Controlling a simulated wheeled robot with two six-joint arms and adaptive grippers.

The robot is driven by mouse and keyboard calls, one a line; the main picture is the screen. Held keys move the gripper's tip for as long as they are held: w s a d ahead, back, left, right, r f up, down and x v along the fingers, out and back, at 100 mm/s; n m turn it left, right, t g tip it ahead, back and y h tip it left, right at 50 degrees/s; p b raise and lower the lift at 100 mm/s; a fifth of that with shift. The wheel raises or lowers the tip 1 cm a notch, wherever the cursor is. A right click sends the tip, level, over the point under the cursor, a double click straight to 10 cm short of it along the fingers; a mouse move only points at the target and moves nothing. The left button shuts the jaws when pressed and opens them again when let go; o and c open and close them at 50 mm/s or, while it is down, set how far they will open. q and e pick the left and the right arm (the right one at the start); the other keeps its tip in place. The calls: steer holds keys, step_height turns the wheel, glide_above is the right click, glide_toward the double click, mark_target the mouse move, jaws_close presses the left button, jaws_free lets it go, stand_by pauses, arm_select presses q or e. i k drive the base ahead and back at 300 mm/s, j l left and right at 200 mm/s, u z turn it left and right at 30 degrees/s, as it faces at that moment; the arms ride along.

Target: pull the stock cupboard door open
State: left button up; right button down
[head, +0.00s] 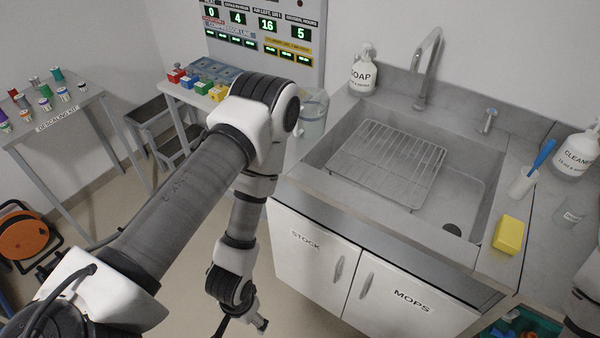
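The stock cupboard door (312,262) is the white left-hand door under the sink, labelled STOCK. It looks shut, flush beside the MOPS door. Its grey upright handle (338,268) is near its right edge. My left arm reaches in from the left and bends down in front of the cupboard's left side. My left gripper (243,326) is at the bottom edge, left of the stock door and apart from its handle. It is partly cut off, so its opening is unclear. My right gripper is out of view; only a bit of that arm shows at lower right.
The MOPS door (405,305) has its own handle (366,285) close by. Above is the sink (470,190) with a wire rack (388,160). A teal-filled crate (552,322) is at lower right. A step stool (160,130) stands left; floor is clear left of the cupboard.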

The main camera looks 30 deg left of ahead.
mark_target(321, 264)
steer(key=u, duration=0.8)
steer(key=k+j+z, duration=0.15)
steer(key=k+z, duration=0.15)
steer(key=z, duration=0.2)
steer(key=k+z, duration=0.25)
steer(key=z, duration=0.25)
